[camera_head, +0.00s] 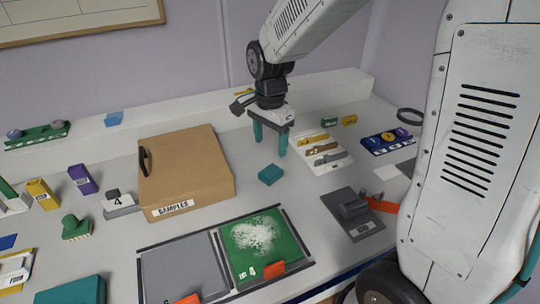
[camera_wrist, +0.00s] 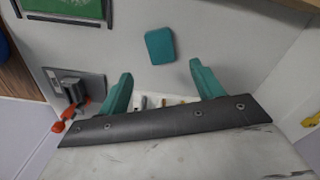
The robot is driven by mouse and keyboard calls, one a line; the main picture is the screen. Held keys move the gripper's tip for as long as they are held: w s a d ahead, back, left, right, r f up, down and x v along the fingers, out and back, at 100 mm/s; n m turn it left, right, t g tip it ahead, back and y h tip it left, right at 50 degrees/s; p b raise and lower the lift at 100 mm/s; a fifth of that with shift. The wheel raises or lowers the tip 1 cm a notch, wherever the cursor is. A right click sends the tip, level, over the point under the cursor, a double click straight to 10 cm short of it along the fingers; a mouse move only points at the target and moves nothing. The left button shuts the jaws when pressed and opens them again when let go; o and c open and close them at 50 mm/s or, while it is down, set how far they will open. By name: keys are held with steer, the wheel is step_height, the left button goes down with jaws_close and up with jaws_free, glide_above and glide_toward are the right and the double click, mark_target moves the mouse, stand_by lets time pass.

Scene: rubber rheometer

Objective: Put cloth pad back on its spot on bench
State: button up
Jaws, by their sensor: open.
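A small teal pad (camera_head: 271,175), which looks like the cloth pad, lies flat on the grey bench (camera_head: 215,130) between the cardboard box and the white sample card. It also shows in the wrist view (camera_wrist: 160,46), lying just beyond the fingertips and apart from them. My gripper (camera_head: 270,148) is open and empty, its two teal fingers pointing down behind the pad. In the wrist view my gripper (camera_wrist: 161,73) has a wide gap between its fingers. No marked spot for the pad can be made out.
A cardboard box labelled SAMPLES (camera_head: 185,170) stands to the left. A green mat with white powder (camera_head: 285,255) and a grey mat (camera_head: 180,268) lie in front. A grey device with a red handle (camera_head: 352,212) and a white sample card (camera_head: 335,163) are to the right.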

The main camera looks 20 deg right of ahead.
steer(key=s+d+r+n, duration=0.2)
steer(key=s+r+n, duration=0.4)
steer(key=s+r, duration=0.5)
steer(key=s+d+n+t, duration=0.1)
steer(key=s+n, duration=0.6)
steer(key=s, duration=0.7)
